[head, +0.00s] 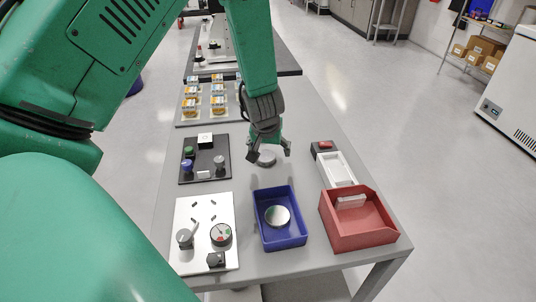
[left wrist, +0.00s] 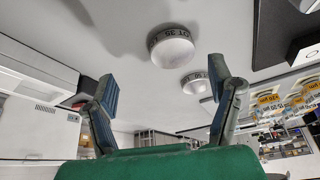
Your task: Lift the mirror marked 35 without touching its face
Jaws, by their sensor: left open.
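My left gripper (head: 269,154) reaches down from above over the grey table, its two fingers apart and empty. A round pale disc (head: 266,158) lies on the table just under it, partly hidden by the fingers. In the left wrist view, the open fingers (left wrist: 165,92) frame two round mirrors with dark marked rims. The larger, nearer mirror (left wrist: 172,50) has a rim that appears to read 35; it is apart from both fingers. The second mirror (left wrist: 195,82) is beyond it beside one fingertip, its marking unclear. My right gripper is not in view.
A blue bin (head: 257,233) holds another round disc (head: 277,215). A red bin (head: 352,239), a white tray (head: 338,168) and a black box with a red top (head: 322,148) stand right. A black knob panel (head: 204,172) and a white panel (head: 204,231) lie left.

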